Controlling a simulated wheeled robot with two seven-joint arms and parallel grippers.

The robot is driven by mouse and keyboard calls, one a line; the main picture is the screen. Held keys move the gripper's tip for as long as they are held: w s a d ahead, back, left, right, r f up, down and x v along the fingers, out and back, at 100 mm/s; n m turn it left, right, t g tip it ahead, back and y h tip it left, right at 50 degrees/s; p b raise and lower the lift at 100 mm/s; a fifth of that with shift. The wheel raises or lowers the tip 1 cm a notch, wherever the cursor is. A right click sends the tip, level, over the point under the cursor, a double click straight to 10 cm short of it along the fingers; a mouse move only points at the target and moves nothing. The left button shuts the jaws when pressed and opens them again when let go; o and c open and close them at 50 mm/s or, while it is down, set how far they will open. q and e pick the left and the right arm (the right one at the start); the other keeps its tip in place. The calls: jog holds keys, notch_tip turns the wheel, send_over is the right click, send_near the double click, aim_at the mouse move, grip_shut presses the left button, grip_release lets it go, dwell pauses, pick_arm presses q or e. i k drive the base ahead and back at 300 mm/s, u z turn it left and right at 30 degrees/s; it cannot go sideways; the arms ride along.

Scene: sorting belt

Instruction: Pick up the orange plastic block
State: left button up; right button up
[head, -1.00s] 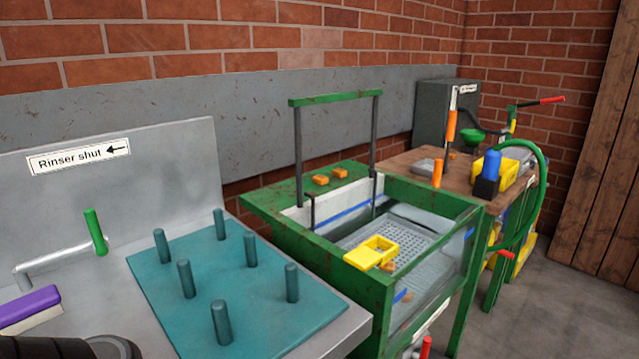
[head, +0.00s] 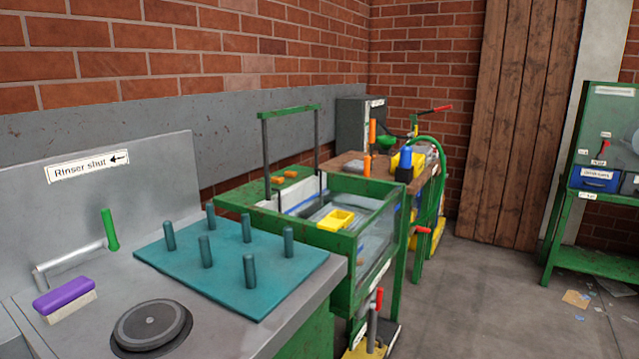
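Two small orange blocks lie on the green ledge (head: 256,190) at the back left of the green-framed tank. One orange block (head: 277,180) is nearer and the other orange block (head: 290,174) is just behind it. They are small in the head view, so I cannot tell their material. Neither of my grippers is in view.
A teal peg mat (head: 225,275), purple brush (head: 62,298) and black disc (head: 151,326) are on the grey counter. A green bench (head: 590,210) stands right. The floor between is mostly clear.

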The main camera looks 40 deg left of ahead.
aim_at(274, 180)
jog(key=z, duration=0.3)
jog(key=i, duration=2.95)
jog(key=u, duration=2.15)
